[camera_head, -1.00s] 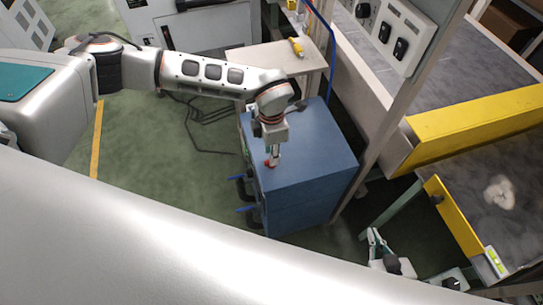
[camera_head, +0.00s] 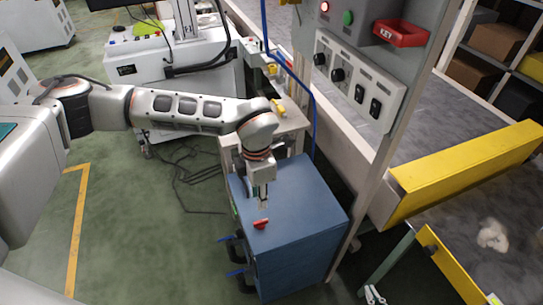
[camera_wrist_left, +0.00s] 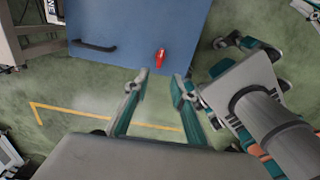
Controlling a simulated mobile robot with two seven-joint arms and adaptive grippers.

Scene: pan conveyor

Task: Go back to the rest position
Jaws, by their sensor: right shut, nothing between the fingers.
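My left gripper (camera_head: 263,202) hangs over the blue cabinet (camera_head: 303,215), its arm coming in from the left. In the left wrist view its two teal-backed fingers (camera_wrist_left: 163,78) are spread apart with nothing between them. A small red object (camera_head: 261,224) lies on the cabinet top near its left edge, just beyond these fingertips; it also shows in the left wrist view (camera_wrist_left: 160,57). My right gripper (camera_head: 372,295) shows only its tip at the bottom edge of the head view. It is shut and empty. In the left wrist view it is on the right (camera_wrist_left: 232,42).
A yellow barrier (camera_head: 465,170) and grey conveyor surface (camera_head: 460,215) are at the right. A post with a switch panel (camera_head: 358,82) rises behind the cabinet. A small pale table (camera_head: 292,118) stands behind it. Green floor (camera_head: 140,230) is open at the left.

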